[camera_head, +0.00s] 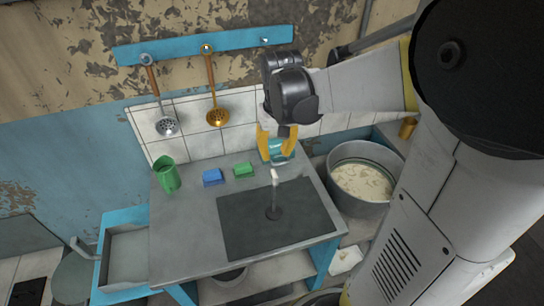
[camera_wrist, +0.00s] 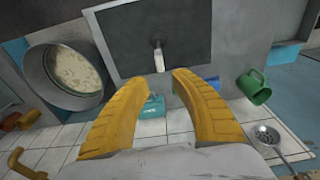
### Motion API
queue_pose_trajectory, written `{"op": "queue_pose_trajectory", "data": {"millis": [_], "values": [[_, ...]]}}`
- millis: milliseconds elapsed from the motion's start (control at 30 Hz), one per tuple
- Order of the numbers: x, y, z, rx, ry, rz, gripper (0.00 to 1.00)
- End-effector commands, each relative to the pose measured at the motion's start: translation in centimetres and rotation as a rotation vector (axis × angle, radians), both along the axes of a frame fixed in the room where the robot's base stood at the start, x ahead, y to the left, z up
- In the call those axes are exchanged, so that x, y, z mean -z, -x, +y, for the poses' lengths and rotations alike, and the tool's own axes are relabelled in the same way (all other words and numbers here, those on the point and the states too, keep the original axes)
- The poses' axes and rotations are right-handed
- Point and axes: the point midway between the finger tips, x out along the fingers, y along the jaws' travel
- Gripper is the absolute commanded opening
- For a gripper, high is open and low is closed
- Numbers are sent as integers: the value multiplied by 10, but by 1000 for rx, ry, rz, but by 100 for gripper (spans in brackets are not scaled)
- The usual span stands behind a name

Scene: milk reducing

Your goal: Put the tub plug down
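What looks like the tub plug (camera_head: 274,195) is a thin upright rod with a pale top and a round dark foot. It stands on the dark square panel (camera_head: 240,222) of the grey worktop. In the wrist view the plug (camera_wrist: 158,55) shows just beyond and between my fingertips. My gripper (camera_head: 276,158) has its yellow fingers spread, with no plug between them, behind the plug near the tiled wall. The wrist view shows the gripper (camera_wrist: 156,78) open too. A teal object (camera_wrist: 151,107) shows between the fingers; its exact distance from them is unclear.
A large pot of pale, lumpy contents (camera_head: 362,182) stands right of the worktop (camera_head: 185,240). A green mug (camera_head: 166,174), a blue block (camera_head: 213,177) and a green block (camera_head: 243,169) sit along its back. Ladles (camera_head: 216,115) hang on the wall. The worktop's front left is clear.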

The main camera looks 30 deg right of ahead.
Motion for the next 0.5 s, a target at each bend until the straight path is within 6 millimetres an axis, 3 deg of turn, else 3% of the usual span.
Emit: {"op": "queue_pose_trajectory", "data": {"millis": [133, 233, 500], "values": [[-14, 3, 3, -4, 2, -7, 29], [-24, 10, 16, -26, 12, -41, 29], [-57, 57, 86, -165, 58, -280, 29]]}}
